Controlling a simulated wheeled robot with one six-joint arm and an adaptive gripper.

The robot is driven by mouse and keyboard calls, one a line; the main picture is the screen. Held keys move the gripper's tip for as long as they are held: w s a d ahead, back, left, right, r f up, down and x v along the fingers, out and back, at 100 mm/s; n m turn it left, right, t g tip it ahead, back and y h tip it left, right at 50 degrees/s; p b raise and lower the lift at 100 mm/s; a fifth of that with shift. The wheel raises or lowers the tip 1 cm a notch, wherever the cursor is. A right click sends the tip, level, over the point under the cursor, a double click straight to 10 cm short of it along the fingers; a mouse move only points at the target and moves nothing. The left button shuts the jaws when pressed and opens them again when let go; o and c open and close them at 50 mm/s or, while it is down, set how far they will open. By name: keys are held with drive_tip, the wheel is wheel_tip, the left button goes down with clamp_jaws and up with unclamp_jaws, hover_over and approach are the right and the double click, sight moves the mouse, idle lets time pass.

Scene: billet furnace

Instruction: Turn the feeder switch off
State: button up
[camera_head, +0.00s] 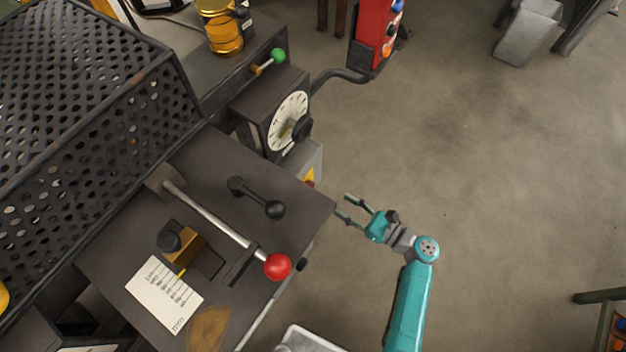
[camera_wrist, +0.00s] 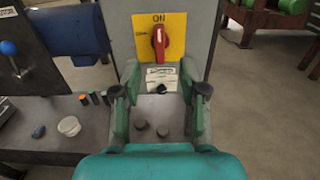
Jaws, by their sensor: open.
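The feeder switch is a red rotary knob (camera_wrist: 160,41) on a yellow plate (camera_wrist: 178,24) marked "ON" at the top. The white mark on the knob points up toward "ON". Smaller lettering at the left of the plate is too small to read. In the head view only a sliver of the yellow plate (camera_head: 309,176) shows on the side of a grey box; the knob is not clear there. My gripper (camera_head: 343,205) is open and empty, to the lower right of the box. In the wrist view its fingers (camera_wrist: 160,76) point at the box, with the knob centred between and beyond them, apart from it.
The dark bench (camera_head: 225,165) carries a red-ball lever (camera_head: 277,267), a black-knobbed lever (camera_head: 258,198) and a paper card (camera_head: 163,295). A dial box (camera_head: 276,112) and green-ball lever (camera_head: 278,55) stand behind.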

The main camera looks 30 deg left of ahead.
drive_tip(key=w+a, duration=0.1)
drive_tip(key=a, duration=0.9)
drive_tip(key=shift+w+a, duration=0.2)
clamp_jaws()
